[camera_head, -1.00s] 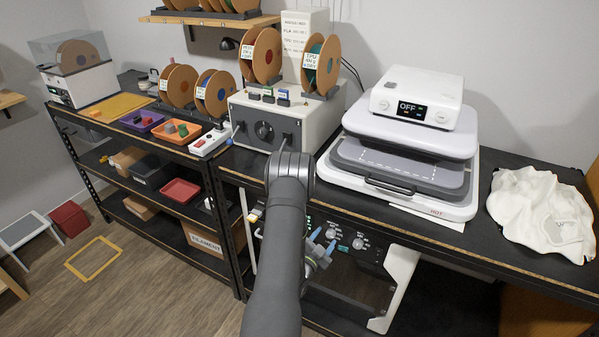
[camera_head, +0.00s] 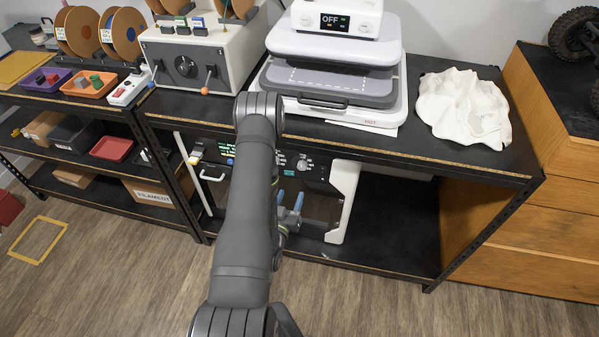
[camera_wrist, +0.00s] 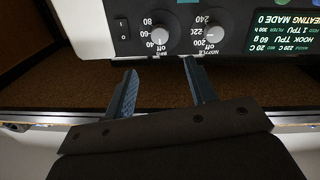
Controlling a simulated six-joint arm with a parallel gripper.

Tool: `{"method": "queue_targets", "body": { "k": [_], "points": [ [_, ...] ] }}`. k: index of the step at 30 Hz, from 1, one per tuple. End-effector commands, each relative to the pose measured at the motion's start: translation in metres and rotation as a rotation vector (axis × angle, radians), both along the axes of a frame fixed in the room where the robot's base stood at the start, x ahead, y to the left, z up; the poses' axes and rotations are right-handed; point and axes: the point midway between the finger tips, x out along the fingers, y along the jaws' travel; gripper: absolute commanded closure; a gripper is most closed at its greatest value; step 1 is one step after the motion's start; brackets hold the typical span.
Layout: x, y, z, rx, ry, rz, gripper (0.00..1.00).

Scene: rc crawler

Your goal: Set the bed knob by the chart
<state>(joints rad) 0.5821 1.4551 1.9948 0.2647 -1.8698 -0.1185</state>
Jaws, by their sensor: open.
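The bed knob (camera_wrist: 160,36) is a grey dial on the printer's dark front panel, the left of two in the upside-down wrist view. Numbers such as 80 and 60 ring it; its exact setting is hard to read. It is the right dial (camera_head: 303,163) in the head view. The nozzle knob (camera_wrist: 213,34) sits beside it. My gripper (camera_wrist: 160,69) is open and empty, its blue fingers apart and just short of the panel near the bed knob. It also shows in the head view (camera_head: 290,198). The chart is not in view now.
A lit display (camera_wrist: 283,22) with material and temperature text is beside the knobs. The printer sits under a black bench (camera_head: 420,145) carrying a heat press (camera_head: 330,75) and white cloth (camera_head: 463,108). Shelf space right of the printer is clear.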

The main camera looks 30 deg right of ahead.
Motion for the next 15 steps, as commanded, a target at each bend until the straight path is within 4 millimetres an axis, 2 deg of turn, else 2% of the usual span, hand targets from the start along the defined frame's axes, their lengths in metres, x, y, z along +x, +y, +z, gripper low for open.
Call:
{"method": "queue_targets", "body": {
  "k": [9, 15],
  "points": [
    [0.047, -0.053, 0.001, -0.002, -0.005, -0.002, 0.49],
    [0.069, -0.076, 0.0, 0.0, -0.003, 0.0, 0.49]
  ]
}}
